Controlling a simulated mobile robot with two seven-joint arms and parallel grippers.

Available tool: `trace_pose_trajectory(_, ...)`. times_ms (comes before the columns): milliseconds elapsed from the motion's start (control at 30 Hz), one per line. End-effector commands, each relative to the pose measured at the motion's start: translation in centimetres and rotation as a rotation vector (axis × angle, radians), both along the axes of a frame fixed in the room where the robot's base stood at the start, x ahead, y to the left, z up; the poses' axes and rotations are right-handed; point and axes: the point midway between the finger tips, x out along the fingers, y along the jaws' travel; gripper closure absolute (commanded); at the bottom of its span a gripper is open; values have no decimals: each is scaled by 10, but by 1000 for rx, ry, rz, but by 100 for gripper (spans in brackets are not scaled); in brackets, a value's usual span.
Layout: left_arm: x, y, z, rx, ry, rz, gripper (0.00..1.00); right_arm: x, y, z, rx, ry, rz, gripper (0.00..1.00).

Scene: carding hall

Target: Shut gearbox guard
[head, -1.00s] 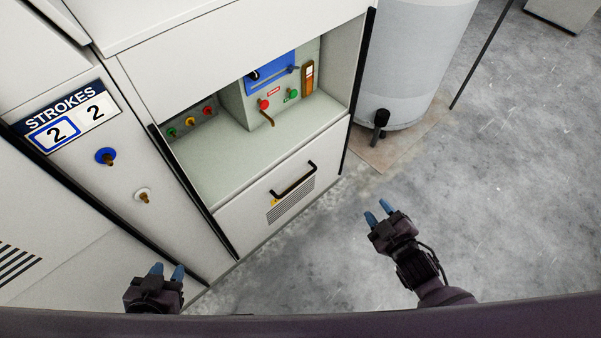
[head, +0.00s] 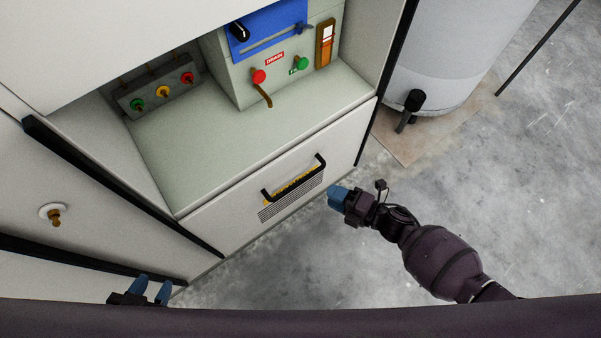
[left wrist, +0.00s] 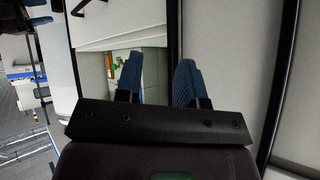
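The white front panel (head: 225,218) has a black bar handle (head: 294,180), a yellow label behind it and vent slots; it looks like the guard. The bay above it is open and shows the grey gearbox (head: 240,82). My right gripper (head: 339,198) is just right of and below the handle in the picture, seemingly apart from it; its blue fingertips overlap, so the gap is unclear. My left gripper (head: 151,290) is open and empty at the bottom left. Its spread fingers show in the left wrist view (left wrist: 158,85).
Red and green knobs, a lever and a blue plate are on the gearbox. A small box with coloured buttons (head: 160,92) is at the bay's left. A grey drum (head: 440,60) with a black tap stands right. Concrete floor (head: 490,170) is clear.

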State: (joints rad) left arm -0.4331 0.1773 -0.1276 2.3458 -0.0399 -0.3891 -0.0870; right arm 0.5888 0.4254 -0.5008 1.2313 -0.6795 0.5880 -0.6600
Motion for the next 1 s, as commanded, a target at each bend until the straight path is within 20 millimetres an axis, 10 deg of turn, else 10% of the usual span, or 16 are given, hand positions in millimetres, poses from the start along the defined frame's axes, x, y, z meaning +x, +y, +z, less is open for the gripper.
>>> trace_pose_trajectory(600,3,-3,-3,8,-30,-22,64,45,77,-17,4,2,-2,61)
trace_pose_trajectory(1000,4,-2,-3,-1,-50,-17,64,54,89,-17,2,-2,-2,61)
